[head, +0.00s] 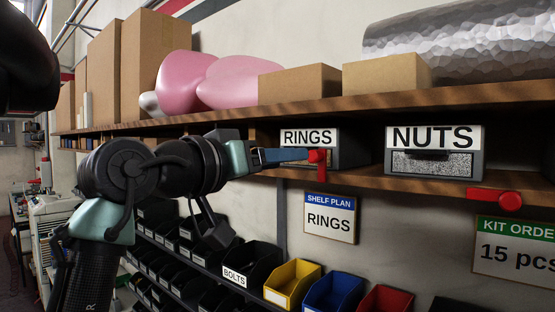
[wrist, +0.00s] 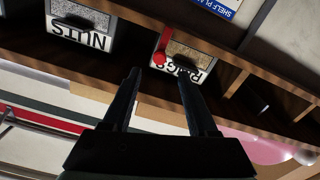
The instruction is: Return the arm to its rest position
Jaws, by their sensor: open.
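My gripper (head: 300,155) reaches right in the head view, level with the bin labelled RINGS (head: 332,139) on the shelf. In the wrist view its two dark fingers (wrist: 159,73) are spread apart with nothing between them. They point toward the RINGS bin (wrist: 200,52) and its red lever (wrist: 160,57), which show upside down there. In the head view the red lever (head: 317,163) stands upright in front of that bin, close to the fingertips. I cannot tell whether they touch. My arm extends from the lower left, with its elbow bent.
A bin labelled NUTS (head: 434,166) sits to the right, with a red lever (head: 495,199) lying sideways below it. The upper shelf (head: 220,121) carries boxes and pink objects above my arm. Several small bins, including a yellow one (head: 292,283), stand below.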

